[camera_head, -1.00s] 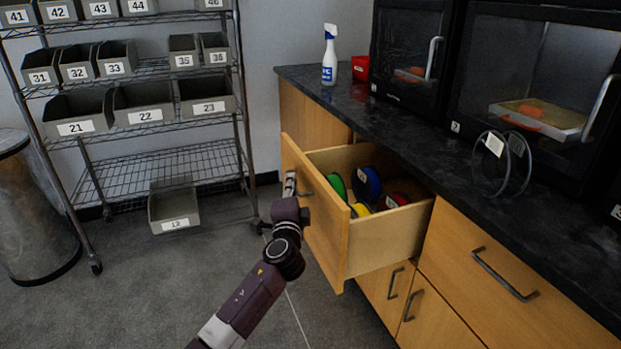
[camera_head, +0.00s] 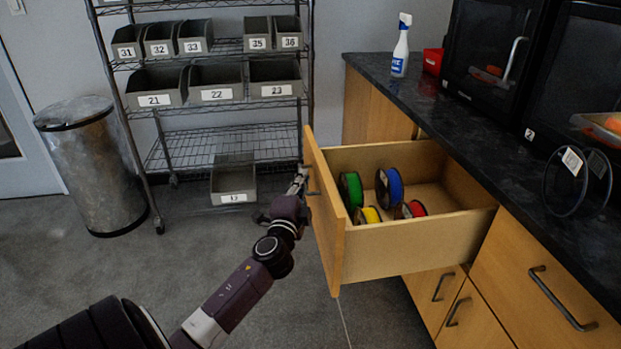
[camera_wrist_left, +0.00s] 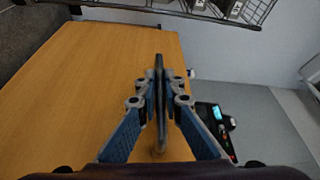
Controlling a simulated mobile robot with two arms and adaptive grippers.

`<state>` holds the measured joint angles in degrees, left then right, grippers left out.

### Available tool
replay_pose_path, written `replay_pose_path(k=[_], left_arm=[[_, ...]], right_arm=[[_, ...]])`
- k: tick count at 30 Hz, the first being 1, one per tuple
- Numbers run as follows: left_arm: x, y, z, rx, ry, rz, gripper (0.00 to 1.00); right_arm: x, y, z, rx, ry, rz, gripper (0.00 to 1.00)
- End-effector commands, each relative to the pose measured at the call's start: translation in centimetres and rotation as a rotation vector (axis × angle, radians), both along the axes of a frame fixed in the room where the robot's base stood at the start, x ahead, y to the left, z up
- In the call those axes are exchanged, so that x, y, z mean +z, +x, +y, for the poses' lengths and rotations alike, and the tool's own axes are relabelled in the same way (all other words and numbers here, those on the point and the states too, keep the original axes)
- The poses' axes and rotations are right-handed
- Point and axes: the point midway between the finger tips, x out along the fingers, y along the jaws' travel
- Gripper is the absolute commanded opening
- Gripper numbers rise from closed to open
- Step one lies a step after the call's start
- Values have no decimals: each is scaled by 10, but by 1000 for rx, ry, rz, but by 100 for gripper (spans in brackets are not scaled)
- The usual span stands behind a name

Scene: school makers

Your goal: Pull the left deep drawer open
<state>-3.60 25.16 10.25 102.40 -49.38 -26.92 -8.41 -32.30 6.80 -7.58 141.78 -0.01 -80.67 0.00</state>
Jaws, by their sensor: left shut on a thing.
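The left deep drawer (camera_head: 415,245) stands well out from the counter. Its wooden front also fills the left part of the left wrist view (camera_wrist_left: 75,85). Inside lie a green spool (camera_head: 351,190), a blue spool (camera_head: 390,187), a yellow spool (camera_head: 367,215) and a red spool (camera_head: 411,209). My left gripper (camera_head: 301,184) is at the drawer front, shut on its dark handle (camera_head: 313,193). In the left wrist view, the fingers (camera_wrist_left: 159,92) close on both sides of the handle bar (camera_wrist_left: 158,130). My right gripper is not in view.
The dark counter (camera_head: 440,125) holds a spray bottle (camera_head: 401,48), a red bin (camera_head: 433,61), printers and clear spools (camera_head: 578,180). A wire rack (camera_head: 205,130) with numbered bins and a metal trash can (camera_head: 88,165) stand behind. Grey floor lies free left of the drawer.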

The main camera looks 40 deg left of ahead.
Motion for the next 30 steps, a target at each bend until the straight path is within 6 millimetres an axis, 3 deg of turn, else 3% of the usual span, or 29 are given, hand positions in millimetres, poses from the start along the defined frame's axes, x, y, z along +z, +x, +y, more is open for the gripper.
replay_pose_path(k=[13, 14, 18, 30], left_arm=[[-2, -2, 1, -2, -1, 2, 0], [-2, -2, 1, -2, -1, 2, 11], [-2, -2, 1, -1, -1, 2, 25], [-2, -9, -4, -1, -2, 1, 25]], right_arm=[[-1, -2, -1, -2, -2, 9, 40], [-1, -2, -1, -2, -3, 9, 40], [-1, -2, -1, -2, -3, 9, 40], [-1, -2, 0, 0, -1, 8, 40]])
